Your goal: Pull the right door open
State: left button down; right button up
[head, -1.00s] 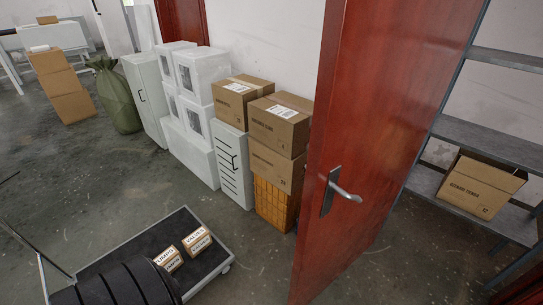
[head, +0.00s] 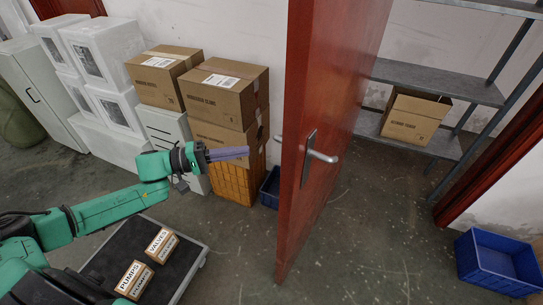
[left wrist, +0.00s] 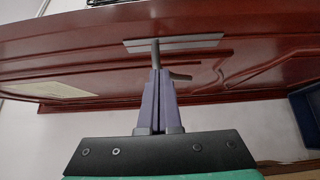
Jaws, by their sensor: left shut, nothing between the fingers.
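The red-brown door (head: 325,75) stands ajar in the middle of the head view, its free edge towards me. A metal lever handle (head: 322,157) on a plate sits on its right face. My left gripper (head: 246,153) is shut and empty, left of the door's edge and apart from the handle in the head view. In the left wrist view the closed fingers (left wrist: 158,72) point at the door (left wrist: 80,45) and its handle plate (left wrist: 175,42); whether they touch is unclear. My right gripper is out of view.
Stacked cardboard boxes (head: 233,92) and white boxes (head: 100,48) line the wall on the left. A cart (head: 195,262) carries two small boxes below my arm. Grey shelves (head: 425,80) stand behind the door. A blue bin (head: 500,268) lies right. Floor right of the door is clear.

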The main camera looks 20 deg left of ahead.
pick_arm(q)
jog(key=w+d+p, duration=0.2)
jog(key=d, duration=0.6)
jog(key=shift+d+p, duration=0.3)
jog(key=shift+d, duration=0.1)
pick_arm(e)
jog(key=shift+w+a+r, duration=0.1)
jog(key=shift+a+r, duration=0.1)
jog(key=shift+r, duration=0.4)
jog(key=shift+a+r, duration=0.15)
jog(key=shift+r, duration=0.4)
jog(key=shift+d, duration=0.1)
